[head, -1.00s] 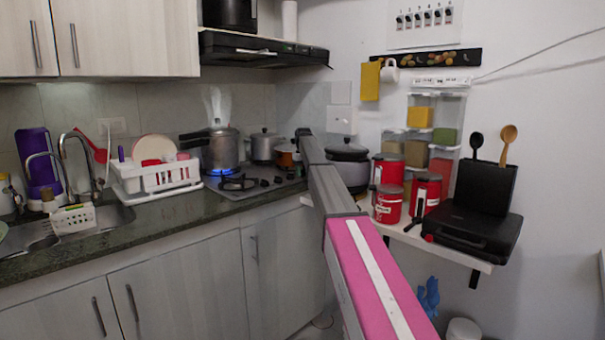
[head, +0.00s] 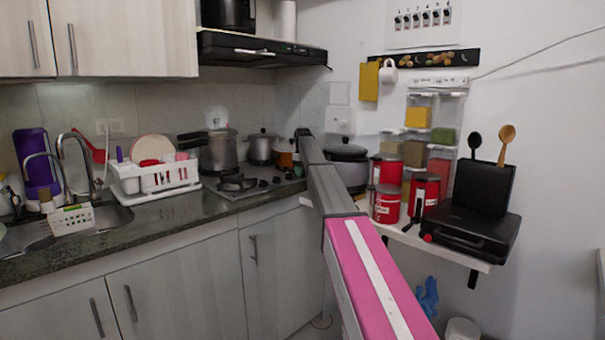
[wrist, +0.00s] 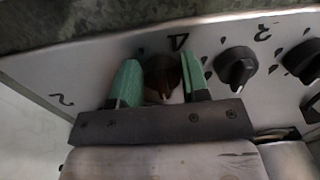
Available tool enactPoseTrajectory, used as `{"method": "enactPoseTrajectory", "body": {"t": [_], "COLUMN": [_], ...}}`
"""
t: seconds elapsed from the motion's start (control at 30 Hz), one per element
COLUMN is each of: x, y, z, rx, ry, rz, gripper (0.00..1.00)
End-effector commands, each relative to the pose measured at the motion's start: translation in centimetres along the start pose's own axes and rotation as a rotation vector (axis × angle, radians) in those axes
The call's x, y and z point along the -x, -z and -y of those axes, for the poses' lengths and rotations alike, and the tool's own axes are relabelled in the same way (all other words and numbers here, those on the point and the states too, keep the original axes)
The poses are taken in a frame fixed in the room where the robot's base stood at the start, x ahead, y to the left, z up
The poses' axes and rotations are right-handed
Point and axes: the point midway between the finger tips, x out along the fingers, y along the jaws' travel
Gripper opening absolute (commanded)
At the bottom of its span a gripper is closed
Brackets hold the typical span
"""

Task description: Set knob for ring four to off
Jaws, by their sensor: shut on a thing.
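In the wrist view, my gripper (wrist: 161,70) has its two green fingertips on either side of a dark stove knob (wrist: 162,86), closed on it. The knob sits on the metal control panel (wrist: 100,62), beside a printed mark that looks like a 4. In the head view the stove (head: 262,184) is on the counter, and no flame shows under the pressure cooker (head: 217,153). My arm reaches toward the stove's right side and hides the knobs and my gripper there.
More dark knobs (wrist: 236,68) stand to the right of the held one in the wrist view. The dark counter edge (wrist: 70,22) runs just above the panel. In the head view, a shelf with red canisters (head: 387,203) and a black grill (head: 470,232) is right of my arm.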

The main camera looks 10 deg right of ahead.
Motion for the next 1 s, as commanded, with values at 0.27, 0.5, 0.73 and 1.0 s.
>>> {"method": "enactPoseTrajectory", "body": {"t": [0.27, 0.5, 0.73, 1.0], "x": [0.1, 0.1, 1.7, 6.3], "y": [0.1, 0.0, 0.1, 0.1], "z": [0.0, 0.0, -0.1, -0.1], "rx": [0.0, 0.0, -0.001, 0.0], "ry": [-0.001, -0.001, -0.001, -0.002], "rz": [-0.002, -0.001, -0.002, -0.002], "gripper": [0.66, 0.66, 0.66, 0.66]}}
